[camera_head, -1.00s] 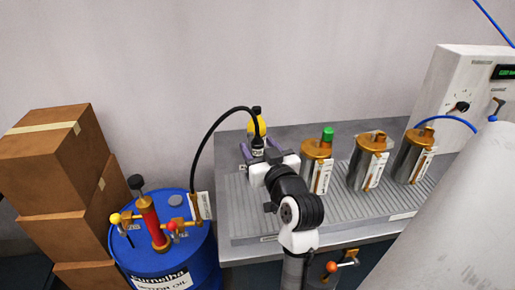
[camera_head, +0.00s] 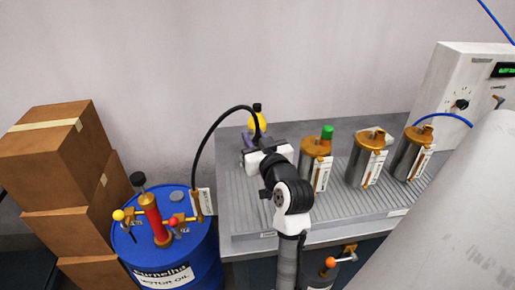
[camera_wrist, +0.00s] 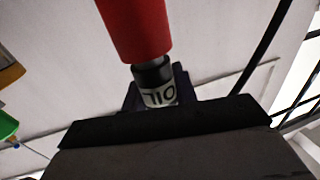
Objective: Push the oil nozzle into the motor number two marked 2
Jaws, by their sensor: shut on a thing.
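My gripper (camera_wrist: 155,100) is shut on the oil nozzle (camera_wrist: 157,85), which carries a black and white OIL band. A red cylindrical part (camera_wrist: 137,25) shows just above it in the wrist view. In the head view, a black hose (camera_head: 196,150) arches from the blue drum to my gripper, and my wrist hides most of the nozzle. Three metal motors with copper-coloured tops stand to the right: one with a green cap (camera_head: 317,170), a middle one (camera_head: 362,165) and a right one (camera_head: 410,160). Their numbers are too small to read. The nozzle is apart from them.
The motors stand on a ribbed grey bench (camera_head: 330,215). A blue oil drum (camera_head: 205,245) and stacked cardboard boxes (camera_head: 60,150) are left. A grey control box (camera_head: 460,75) is at the right.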

